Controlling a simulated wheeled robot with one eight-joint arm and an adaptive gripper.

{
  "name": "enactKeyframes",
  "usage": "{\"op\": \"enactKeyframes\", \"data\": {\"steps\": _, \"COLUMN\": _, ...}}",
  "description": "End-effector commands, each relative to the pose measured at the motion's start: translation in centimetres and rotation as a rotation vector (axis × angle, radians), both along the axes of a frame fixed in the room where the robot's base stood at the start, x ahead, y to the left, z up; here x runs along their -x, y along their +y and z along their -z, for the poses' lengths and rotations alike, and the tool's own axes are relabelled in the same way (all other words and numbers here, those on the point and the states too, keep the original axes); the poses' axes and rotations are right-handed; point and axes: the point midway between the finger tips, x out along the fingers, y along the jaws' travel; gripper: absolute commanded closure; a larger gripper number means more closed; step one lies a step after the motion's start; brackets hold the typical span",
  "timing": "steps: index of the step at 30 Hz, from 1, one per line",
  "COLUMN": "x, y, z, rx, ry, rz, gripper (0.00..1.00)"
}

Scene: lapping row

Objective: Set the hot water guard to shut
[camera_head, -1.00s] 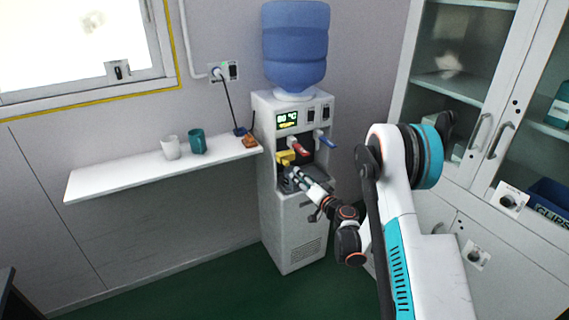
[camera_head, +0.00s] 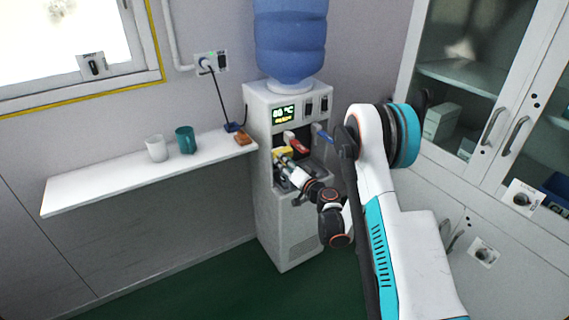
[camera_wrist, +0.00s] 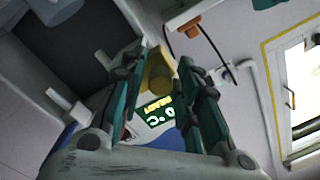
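The white water dispenser (camera_head: 283,225) stands by the wall with a blue bottle (camera_head: 290,40) on top. Its lit green display (camera_head: 284,113) also shows in the wrist view (camera_wrist: 158,112), reading READY. A red tap lever (camera_head: 297,142) and a blue one (camera_head: 323,133) sit below the display. A yellow part (camera_head: 282,152), apparently the hot water guard, is beside the red lever. My gripper (camera_head: 285,162) is right at it. In the wrist view, my open gripper (camera_wrist: 166,70) has its fingers on either side of the yellow part (camera_wrist: 157,76); contact is unclear.
A white shelf (camera_head: 100,185) left of the dispenser holds a white cup (camera_head: 155,148), a teal cup (camera_head: 186,140) and a small orange-brown item (camera_head: 243,138). A glass-door cabinet (camera_head: 455,85) stands close on the right. A power cord runs to the wall socket (camera_head: 211,63).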

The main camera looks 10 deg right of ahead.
Motion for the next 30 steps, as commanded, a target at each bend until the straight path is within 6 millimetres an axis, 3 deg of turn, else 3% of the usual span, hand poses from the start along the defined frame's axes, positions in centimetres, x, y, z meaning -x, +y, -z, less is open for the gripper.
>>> {"op": "enactKeyframes", "data": {"steps": 1, "x": 0.0, "y": 0.0, "z": 0.0, "rx": 0.000, "ry": 0.000, "rz": 0.000, "gripper": 0.90}}
{"op": "enactKeyframes", "data": {"steps": 3, "x": 0.0, "y": 0.0, "z": 0.0, "rx": 0.000, "ry": 0.000, "rz": 0.000, "gripper": 1.00}}
{"op": "enactKeyframes", "data": {"steps": 9, "x": -0.1, "y": -0.3, "z": 0.0, "rx": 0.000, "ry": 0.000, "rz": 0.001, "gripper": 1.00}}
{"op": "enactKeyframes", "data": {"steps": 17, "x": -1.2, "y": -3.8, "z": 0.0, "rx": 0.000, "ry": 0.000, "rz": 0.003, "gripper": 1.00}}
{"op": "enactKeyframes", "data": {"steps": 25, "x": -1.3, "y": -4.0, "z": 0.0, "rx": 0.000, "ry": 0.000, "rz": 0.003, "gripper": 1.00}}
{"op": "enactKeyframes", "data": {"steps": 26, "x": -1.3, "y": -4.0, "z": 0.0, "rx": 0.000, "ry": 0.000, "rz": 0.004, "gripper": 0.78}}
{"op": "enactKeyframes", "data": {"steps": 27, "x": -1.3, "y": -4.0, "z": 0.0, "rx": 0.000, "ry": 0.000, "rz": 0.004, "gripper": 0.69}}
{"op": "enactKeyframes", "data": {"steps": 28, "x": -1.3, "y": -4.0, "z": 0.0, "rx": 0.000, "ry": 0.000, "rz": 0.003, "gripper": 0.63}}
{"op": "enactKeyframes", "data": {"steps": 30, "x": -1.3, "y": -4.0, "z": 0.0, "rx": 0.000, "ry": 0.000, "rz": 0.003, "gripper": 0.60}}
